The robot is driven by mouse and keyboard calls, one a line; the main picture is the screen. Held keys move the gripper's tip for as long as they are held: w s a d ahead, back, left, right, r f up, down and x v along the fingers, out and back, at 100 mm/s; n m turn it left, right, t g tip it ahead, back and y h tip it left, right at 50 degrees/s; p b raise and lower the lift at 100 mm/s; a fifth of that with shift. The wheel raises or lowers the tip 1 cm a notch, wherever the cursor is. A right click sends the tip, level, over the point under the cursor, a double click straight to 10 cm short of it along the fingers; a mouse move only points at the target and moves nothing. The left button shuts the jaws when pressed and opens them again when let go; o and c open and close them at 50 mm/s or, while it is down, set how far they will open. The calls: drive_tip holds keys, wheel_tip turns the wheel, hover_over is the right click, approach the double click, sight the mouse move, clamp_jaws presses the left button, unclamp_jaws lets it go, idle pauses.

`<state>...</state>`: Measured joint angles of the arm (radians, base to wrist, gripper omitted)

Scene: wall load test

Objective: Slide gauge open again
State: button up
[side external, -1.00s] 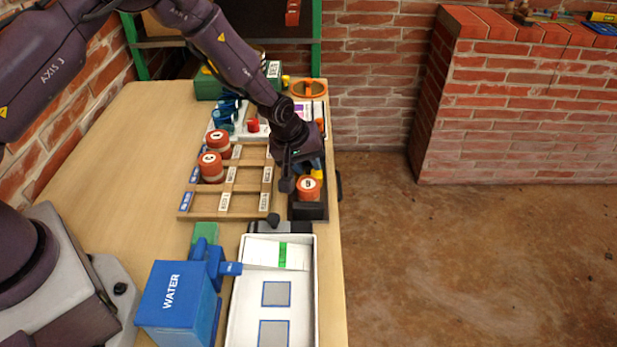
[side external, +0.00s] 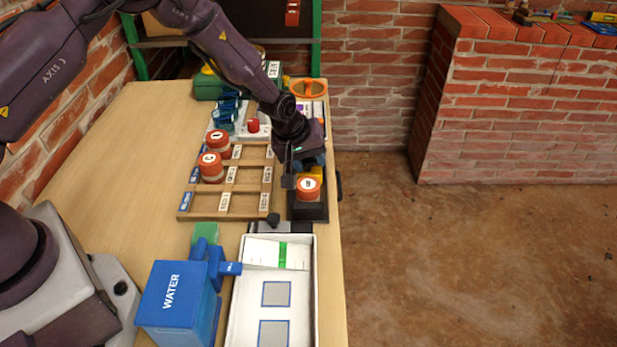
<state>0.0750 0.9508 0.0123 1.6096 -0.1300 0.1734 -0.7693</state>
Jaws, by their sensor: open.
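A dark gauge (side external: 308,211) stands near the right edge of the table, with an orange-red round piece (side external: 308,189) in it and a yellow part behind that piece. I take this to be the gauge of the task. My gripper (side external: 298,174) is open and low over the far end of the gauge, beside the yellow part. One finger hangs just left of the round piece. I cannot tell whether a finger touches the gauge, as my wrist hides its far end.
A wooden rack (side external: 225,203) with two orange-red round pieces stands left of the gauge. A white tray (side external: 313,300) and a blue WATER box (side external: 172,295) are in front. Several fixtures crowd the back. The table's left part is clear.

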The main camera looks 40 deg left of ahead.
sight(307, 160)
drive_tip(key=shift+s+a+f, duration=0.3)
drive_tip(key=shift+a+f, duration=0.05)
drive_tip(key=shift+r, duration=0.35)
drive_tip(key=shift+w+d+r, duration=0.1)
drive_tip(key=shift+r, duration=1.6)
drive_tip(key=shift+w+d+r, duration=0.1)
drive_tip(key=shift+r, duration=1.55)
